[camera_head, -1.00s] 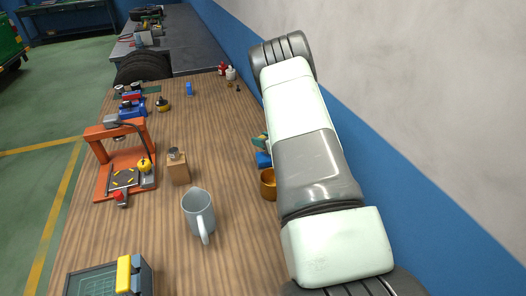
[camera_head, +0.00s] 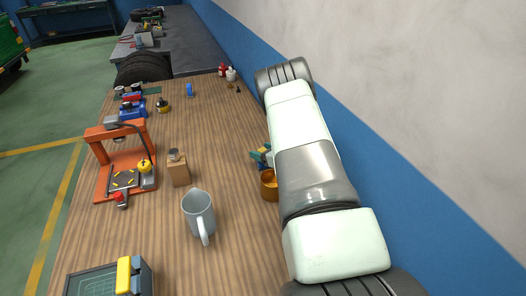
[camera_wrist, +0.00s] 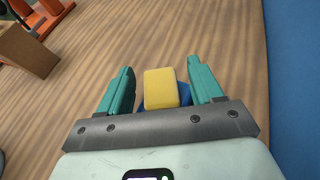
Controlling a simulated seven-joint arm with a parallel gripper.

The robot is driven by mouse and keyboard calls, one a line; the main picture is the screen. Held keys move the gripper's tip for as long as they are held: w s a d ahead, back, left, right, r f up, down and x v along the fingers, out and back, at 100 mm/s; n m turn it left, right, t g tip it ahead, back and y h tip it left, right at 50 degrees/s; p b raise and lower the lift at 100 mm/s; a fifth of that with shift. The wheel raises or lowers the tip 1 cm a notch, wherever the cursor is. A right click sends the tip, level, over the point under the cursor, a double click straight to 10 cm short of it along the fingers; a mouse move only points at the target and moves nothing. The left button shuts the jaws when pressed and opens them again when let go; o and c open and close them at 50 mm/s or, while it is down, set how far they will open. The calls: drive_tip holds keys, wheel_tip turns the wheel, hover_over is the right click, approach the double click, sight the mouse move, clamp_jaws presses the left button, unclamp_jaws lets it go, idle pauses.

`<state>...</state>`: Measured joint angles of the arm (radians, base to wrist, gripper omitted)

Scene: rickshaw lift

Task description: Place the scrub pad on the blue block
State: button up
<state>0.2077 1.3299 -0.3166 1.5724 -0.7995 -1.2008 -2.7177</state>
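The yellow scrub pad (camera_wrist: 161,88) lies over the blue block (camera_wrist: 184,95) in the wrist view. The block shows only at the pad's edges, and the pad looks slightly turned on it. My gripper (camera_wrist: 162,68) is open, with one teal finger on each side of the pad and a gap on both sides. The pad appears free of the fingers. In the head view, my gripper (camera_head: 261,153) is small beside my arm, which hides most of the block and pad.
A brass-coloured cup (camera_head: 269,186) stands close to my gripper, partly behind my arm. A grey mug (camera_head: 199,214), a wooden block (camera_head: 179,169) and an orange press (camera_head: 123,163) stand further left. The blue wall (camera_head: 400,215) runs along the right.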

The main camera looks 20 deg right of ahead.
drive_tip(key=shift+r, duration=0.1)
drive_tip(key=v, duration=0.5)
drive_tip(key=shift+d+r, duration=0.1)
wheel_tip(320, 180, up, 26)
drive_tip(key=m+h, duration=0.6)
drive_tip(key=m, duration=0.8)
drive_tip(key=s+a+r+m+g+h, duration=0.1)
drive_tip(key=s+a+r+m, duration=0.1)
drive_tip(key=s+r+m, duration=0.35)
drive_tip(key=s+a+r+m+g, duration=0.2)
drive_tip(key=s+a+m, duration=0.2)
drive_tip(key=s+m, duration=0.3)
drive_tip(key=s+a+r+m+g+y, duration=0.1)
drive_tip(key=s+a+m, duration=0.4)
drive_tip(key=s, duration=0.9)
drive_tip(key=s+a+r+m+g, duration=0.3)
drive_tip(key=s+a+r+m, duration=0.1)
drive_tip(key=s+m, duration=0.4)
drive_tip(key=s+a, duration=0.1)
drive_tip(key=s, duration=0.1)
drive_tip(key=shift+s+m+y, duration=0.25)
drive_tip(key=shift+m+y, duration=0.05)
drive_tip(key=shift+m, duration=0.05)
